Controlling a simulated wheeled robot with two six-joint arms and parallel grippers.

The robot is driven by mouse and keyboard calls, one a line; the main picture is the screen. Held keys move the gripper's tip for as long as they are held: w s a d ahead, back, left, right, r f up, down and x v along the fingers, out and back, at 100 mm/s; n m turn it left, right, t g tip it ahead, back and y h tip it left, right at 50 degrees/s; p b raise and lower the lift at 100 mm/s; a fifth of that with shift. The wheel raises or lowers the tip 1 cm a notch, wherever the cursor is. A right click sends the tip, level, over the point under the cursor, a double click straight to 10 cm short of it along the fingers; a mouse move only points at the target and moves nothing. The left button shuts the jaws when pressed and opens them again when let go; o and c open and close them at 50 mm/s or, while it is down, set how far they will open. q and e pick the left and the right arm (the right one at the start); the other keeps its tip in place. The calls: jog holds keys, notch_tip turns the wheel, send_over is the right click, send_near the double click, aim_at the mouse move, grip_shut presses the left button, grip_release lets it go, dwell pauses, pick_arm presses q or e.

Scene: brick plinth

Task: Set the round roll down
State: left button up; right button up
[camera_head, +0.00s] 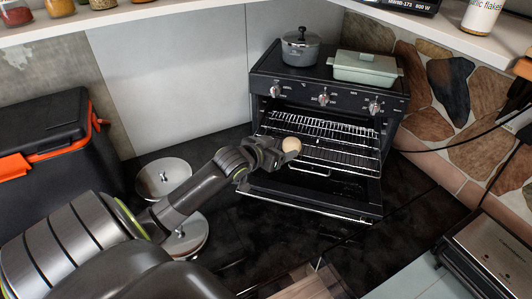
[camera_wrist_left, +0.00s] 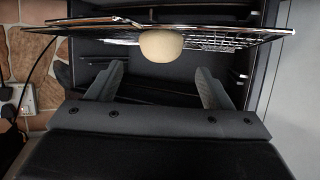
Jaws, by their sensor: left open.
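The round roll (camera_head: 291,144) is pale tan and sits at the oven's wire rack (camera_head: 340,150), just past the tip of my left gripper (camera_head: 273,153). In the left wrist view the roll (camera_wrist_left: 160,45) lies against the rack (camera_wrist_left: 225,42), beyond the fingertips. The two fingers of the left gripper (camera_wrist_left: 160,75) are spread apart, with a clear gap between them and the roll. The rack is pulled partly out of the black toaster oven (camera_head: 323,98), whose door (camera_head: 300,192) is folded down. My right gripper does not show.
A grey pot (camera_head: 300,50) and a pale green lidded dish (camera_head: 365,68) stand on the oven. Round metal lids (camera_head: 163,176) lie on the dark counter to the left, by a black and orange box (camera_head: 50,145). A metal grill (camera_head: 490,255) is at lower right.

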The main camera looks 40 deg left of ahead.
pick_arm(q)
jog(key=v, duration=0.6)
jog(key=shift+b, duration=0.3)
jog(key=shift+s+r, duration=0.1)
